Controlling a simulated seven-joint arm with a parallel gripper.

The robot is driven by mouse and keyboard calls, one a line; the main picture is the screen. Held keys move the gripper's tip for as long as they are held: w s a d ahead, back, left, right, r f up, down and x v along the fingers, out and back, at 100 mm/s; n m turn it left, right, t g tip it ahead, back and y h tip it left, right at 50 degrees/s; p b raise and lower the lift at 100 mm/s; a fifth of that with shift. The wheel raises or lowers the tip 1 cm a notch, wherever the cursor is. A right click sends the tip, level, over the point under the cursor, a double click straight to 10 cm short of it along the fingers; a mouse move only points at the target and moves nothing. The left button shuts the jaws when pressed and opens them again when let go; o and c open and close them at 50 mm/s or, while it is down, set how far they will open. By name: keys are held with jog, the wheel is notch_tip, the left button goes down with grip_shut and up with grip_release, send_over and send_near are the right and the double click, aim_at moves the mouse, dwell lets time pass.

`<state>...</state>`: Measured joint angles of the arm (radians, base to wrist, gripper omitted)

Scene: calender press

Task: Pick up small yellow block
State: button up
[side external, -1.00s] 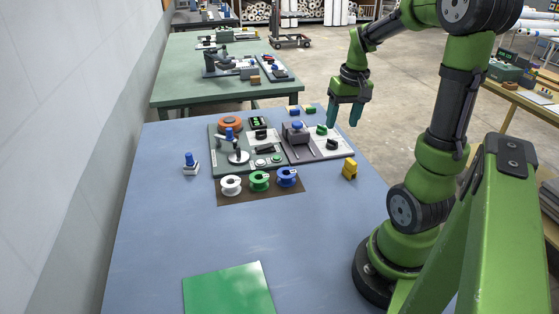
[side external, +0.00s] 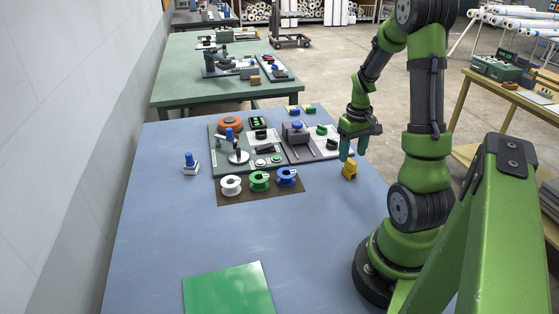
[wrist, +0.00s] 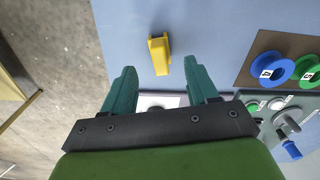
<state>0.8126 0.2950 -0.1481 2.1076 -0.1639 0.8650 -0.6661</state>
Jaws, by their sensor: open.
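The small yellow block (side external: 349,169) stands on the blue table, right of the control panel and close to the table's right edge. It also shows in the wrist view (wrist: 159,54), at upper centre, beyond my fingertips and lying between their lines. My gripper (side external: 352,157) points down just above the block in the side view. In the wrist view its two teal fingers (wrist: 159,78) are spread apart with nothing between them. In the side view the fingertips overlap the block's top edge, so I cannot tell the exact gap.
The control panel (side external: 218,160) with knobs and levers lies left of my gripper. A brown mat (side external: 232,199) holds white, green and blue spools. A green sheet (side external: 228,290) lies at the front.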

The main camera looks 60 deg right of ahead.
aim_at(351, 161)
jog(key=shift+s+f, duration=0.1)
jog(key=shift+f, duration=2.6)
grip_shut()
